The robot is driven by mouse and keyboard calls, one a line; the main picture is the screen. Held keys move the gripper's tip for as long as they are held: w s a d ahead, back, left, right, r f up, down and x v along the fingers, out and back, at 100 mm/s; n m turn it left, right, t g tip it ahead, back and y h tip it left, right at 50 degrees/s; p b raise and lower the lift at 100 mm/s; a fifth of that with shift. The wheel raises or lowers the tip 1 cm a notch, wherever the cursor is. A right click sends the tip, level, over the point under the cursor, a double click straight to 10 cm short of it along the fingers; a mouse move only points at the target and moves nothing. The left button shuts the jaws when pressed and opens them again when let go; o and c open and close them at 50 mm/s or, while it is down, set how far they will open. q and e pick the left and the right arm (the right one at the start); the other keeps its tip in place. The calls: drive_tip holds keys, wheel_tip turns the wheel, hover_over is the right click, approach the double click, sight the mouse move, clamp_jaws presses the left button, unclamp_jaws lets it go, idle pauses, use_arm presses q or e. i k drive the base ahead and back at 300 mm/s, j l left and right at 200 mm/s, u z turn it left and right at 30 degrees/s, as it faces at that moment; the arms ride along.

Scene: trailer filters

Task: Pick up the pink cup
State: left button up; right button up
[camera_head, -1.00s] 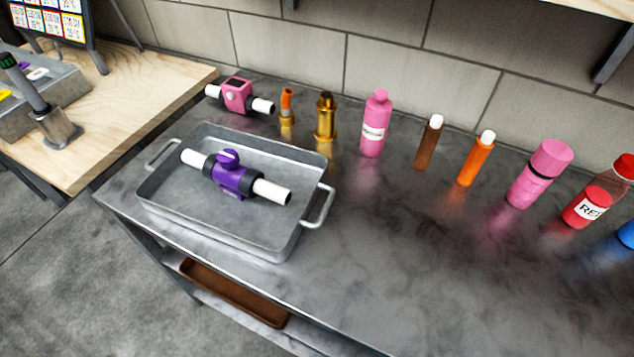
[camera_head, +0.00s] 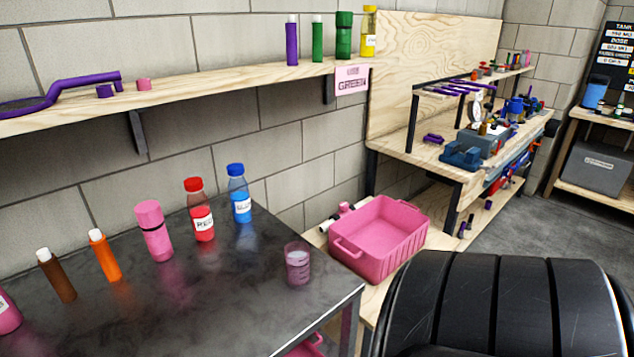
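A see-through pink cup (camera_head: 298,263) with markings on its side stands upright on the dark metal table (camera_head: 225,310), near the table's right end. Nothing touches it. Neither of my grippers shows in the head view. A large black ribbed shape (camera_head: 500,305) fills the lower right and may be part of my own arm.
Left of the cup stand a blue-capped bottle (camera_head: 239,195), a red-capped bottle (camera_head: 200,210), a pink bottle (camera_head: 153,230), an orange bottle (camera_head: 104,255) and a brown one (camera_head: 56,275). A pink bin (camera_head: 385,250) sits right of the table. A wooden shelf (camera_head: 200,82) hangs above.

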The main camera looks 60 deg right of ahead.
sight(297, 252)
drive_tip(key=z, duration=1.4)
drive_tip(key=j+z, duration=0.35)
drive_tip(key=z, duration=0.15)
drive_tip(key=k+j+z, duration=0.15)
drive_tip(key=z, duration=0.35)
drive_tip(key=j, duration=0.15)
